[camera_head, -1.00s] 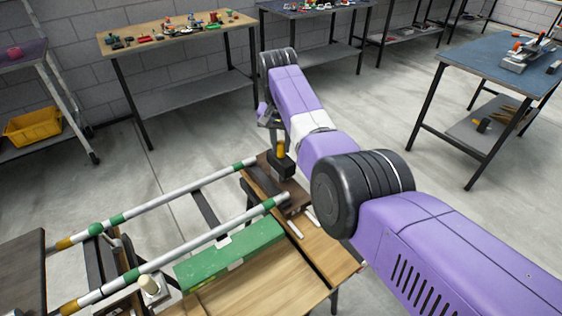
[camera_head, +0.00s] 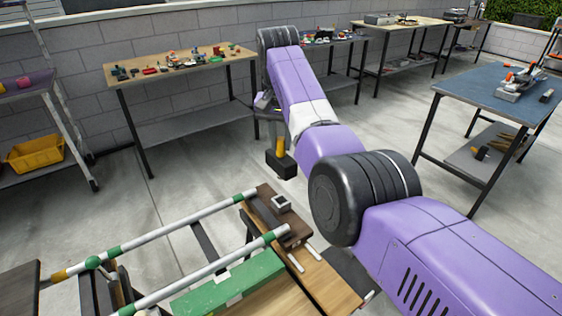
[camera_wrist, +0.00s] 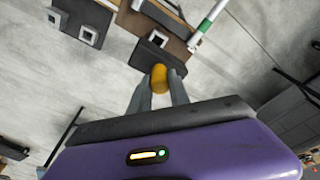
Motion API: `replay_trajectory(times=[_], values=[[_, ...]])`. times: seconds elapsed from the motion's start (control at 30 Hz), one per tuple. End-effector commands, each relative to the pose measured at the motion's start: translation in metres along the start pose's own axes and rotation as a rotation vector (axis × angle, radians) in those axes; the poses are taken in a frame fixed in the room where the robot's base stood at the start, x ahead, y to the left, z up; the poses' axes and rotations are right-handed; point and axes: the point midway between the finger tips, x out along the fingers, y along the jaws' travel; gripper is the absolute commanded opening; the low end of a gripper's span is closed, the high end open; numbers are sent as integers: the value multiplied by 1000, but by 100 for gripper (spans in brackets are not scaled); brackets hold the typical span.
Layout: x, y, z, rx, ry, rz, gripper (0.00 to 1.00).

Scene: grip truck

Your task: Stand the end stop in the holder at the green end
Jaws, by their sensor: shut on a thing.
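My gripper (camera_wrist: 160,82) is shut on the yellow handle of the end stop, a dark block (camera_head: 280,164) hanging below the handle. In the wrist view the handle (camera_wrist: 159,77) sits between my fingertips, with the dark block (camera_wrist: 151,58) beyond it. In the head view the end stop appears farther back than the holder and apart from it. The holder (camera_head: 282,202) shows a pale square-rimmed socket on a dark brown board, at the green-banded end (camera_head: 268,237) of the rails. The socket looks empty.
Two white rails (camera_head: 200,213) run left toward a dark board (camera_head: 20,285) with yellow bands. A green box (camera_head: 230,285) lies on the wooden surface in front. Workbenches with small parts (camera_head: 180,65) stand behind. Open concrete floor lies around the end stop in the head view.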

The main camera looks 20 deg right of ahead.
Motion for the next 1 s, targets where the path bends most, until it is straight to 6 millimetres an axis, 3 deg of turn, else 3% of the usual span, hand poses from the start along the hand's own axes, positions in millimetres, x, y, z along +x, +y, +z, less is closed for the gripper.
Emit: replay_trajectory(times=[0.1, 0.3, 1.0], values=[[-32, 0, -6, 0, 3, -1, 0], [-66, 0, -10, 0, 1, 0, 0], [-105, 0, -16, 0, 0, 0, 0]])
